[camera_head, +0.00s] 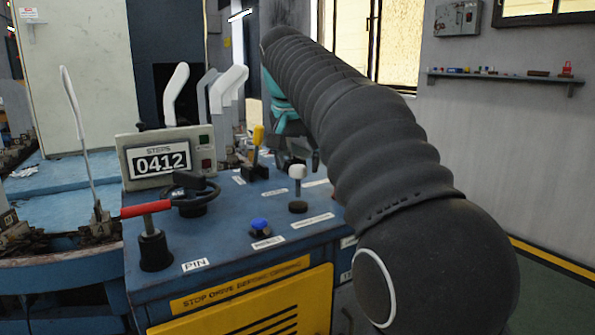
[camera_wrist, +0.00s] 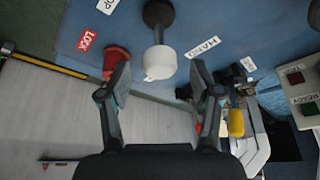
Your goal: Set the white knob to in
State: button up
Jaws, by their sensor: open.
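The white knob (camera_head: 297,171) sits on a short stem above a dark round base on the blue console top (camera_head: 225,235). In the wrist view the white knob (camera_wrist: 160,62) points toward me, its stem running up to the dark base. My gripper (camera_wrist: 160,76) is open, with one fingertip on each side of the knob and gaps showing on both sides. I cannot tell whether the fingertips are level with the knob in depth. In the head view my gripper (camera_head: 300,155) is just behind the knob, partly hidden by my arm. No label reading "in" is legible.
A red knob (camera_wrist: 117,56) is close to the left finger. A yellow-handled lever (camera_head: 257,140) and a blue knob (camera_head: 259,225) stand nearby. A red-handled pin (camera_head: 148,210), a black handwheel (camera_head: 193,196) and a counter box (camera_head: 166,158) reading 0412 are farther left.

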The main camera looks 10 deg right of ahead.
aim_at(296, 168)
jog(key=shift+w+d+f, duration=0.15)
jog(key=shift+w+f, duration=0.05)
jog(key=shift+f, duration=0.4)
grip_shut()
jog(key=shift+f+b, duration=0.8)
jog(key=shift+f, duration=0.75)
grip_release()
